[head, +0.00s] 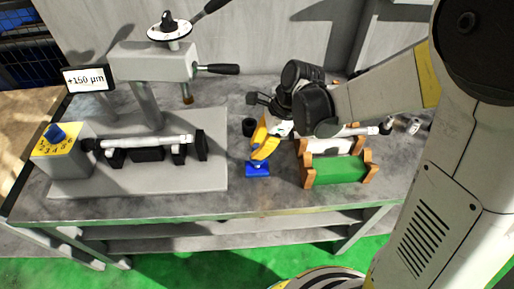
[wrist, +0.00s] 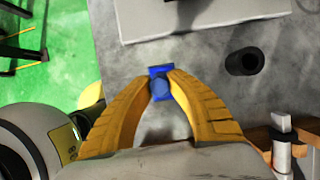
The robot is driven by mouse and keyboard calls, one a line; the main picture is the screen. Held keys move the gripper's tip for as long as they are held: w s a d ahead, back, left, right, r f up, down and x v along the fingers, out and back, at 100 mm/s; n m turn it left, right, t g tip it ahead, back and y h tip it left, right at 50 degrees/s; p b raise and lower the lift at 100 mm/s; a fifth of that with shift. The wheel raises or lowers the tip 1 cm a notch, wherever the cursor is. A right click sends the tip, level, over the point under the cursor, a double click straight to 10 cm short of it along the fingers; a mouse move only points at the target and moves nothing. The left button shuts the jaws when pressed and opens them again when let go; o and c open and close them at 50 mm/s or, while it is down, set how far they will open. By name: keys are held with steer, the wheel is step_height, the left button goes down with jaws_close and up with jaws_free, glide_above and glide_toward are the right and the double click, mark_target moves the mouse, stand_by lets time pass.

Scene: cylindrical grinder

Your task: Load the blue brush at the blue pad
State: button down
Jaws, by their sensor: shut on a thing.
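My gripper (head: 261,150) has yellow curved fingers that point down at the front middle of the bench. In the wrist view its fingertips (wrist: 160,88) close on a small round blue piece, which I take to be the blue brush (wrist: 160,84). The blue pad (head: 257,171) lies on the bench directly below the fingertips. In the wrist view the pad (wrist: 158,70) shows as a darker blue square behind the brush. The fingers hide most of the brush, and I cannot tell whether it touches the pad.
The grinder (head: 150,65) with a shaft (head: 150,141) on its grey base (head: 213,178) stands left. A dark cup (head: 249,127) is behind the pad. A green rack (head: 338,170) with brown ends is close on the right. Bare bench lies between base and pad.

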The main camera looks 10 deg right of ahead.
step_height(320, 180, up, 7)
steer(key=p, duration=0.5)
steer(key=shift+p, duration=0.3)
stand_by(0.7)
